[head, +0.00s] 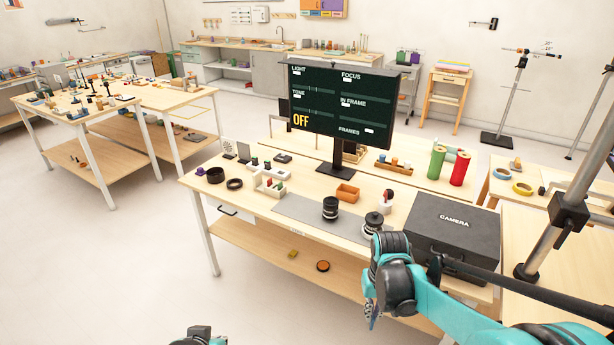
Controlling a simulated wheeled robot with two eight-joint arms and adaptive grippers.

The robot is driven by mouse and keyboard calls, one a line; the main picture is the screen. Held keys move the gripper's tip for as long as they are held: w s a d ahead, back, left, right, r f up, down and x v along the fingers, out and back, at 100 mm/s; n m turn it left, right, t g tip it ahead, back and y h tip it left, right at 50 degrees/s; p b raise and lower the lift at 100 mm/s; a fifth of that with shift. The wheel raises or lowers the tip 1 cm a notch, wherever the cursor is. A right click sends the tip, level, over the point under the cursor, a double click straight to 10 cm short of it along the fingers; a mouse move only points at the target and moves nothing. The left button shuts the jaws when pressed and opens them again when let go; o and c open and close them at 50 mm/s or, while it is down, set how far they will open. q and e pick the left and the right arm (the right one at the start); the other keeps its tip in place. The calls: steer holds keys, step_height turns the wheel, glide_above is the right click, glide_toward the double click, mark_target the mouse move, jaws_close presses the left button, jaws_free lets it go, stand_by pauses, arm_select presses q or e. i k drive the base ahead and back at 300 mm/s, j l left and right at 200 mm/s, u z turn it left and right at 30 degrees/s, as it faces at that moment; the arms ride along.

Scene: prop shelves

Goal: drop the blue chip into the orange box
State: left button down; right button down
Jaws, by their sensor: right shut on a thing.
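The orange box (347,193) is a small open tray on the light wooden workbench, just in front of the monitor stand. My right gripper (372,312) points down at the bench's front edge, apart from the box and to its lower right. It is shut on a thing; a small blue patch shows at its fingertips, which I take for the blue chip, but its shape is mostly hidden. My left gripper (200,333) is only partly in view at the bottom edge, and its fingers do not show clearly.
A grey mat (300,212) with black lenses (330,208) lies on the bench. A black camera case (450,228) stands right of them. The monitor (342,100) rises behind the box. A white holder (270,184) stands at left.

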mark_target(351, 198)
steer(key=i+j+u, duration=0.1)
steer(key=i+u, duration=0.25)
steer(key=i, duration=0.45)
steer(key=i+l+u, duration=0.1)
steer(key=i+u, duration=0.25)
steer(key=i, duration=0.45)
steer(key=i+z, duration=0.85)
steer(key=i+j+z, duration=0.2)
steer(key=z, duration=0.2)
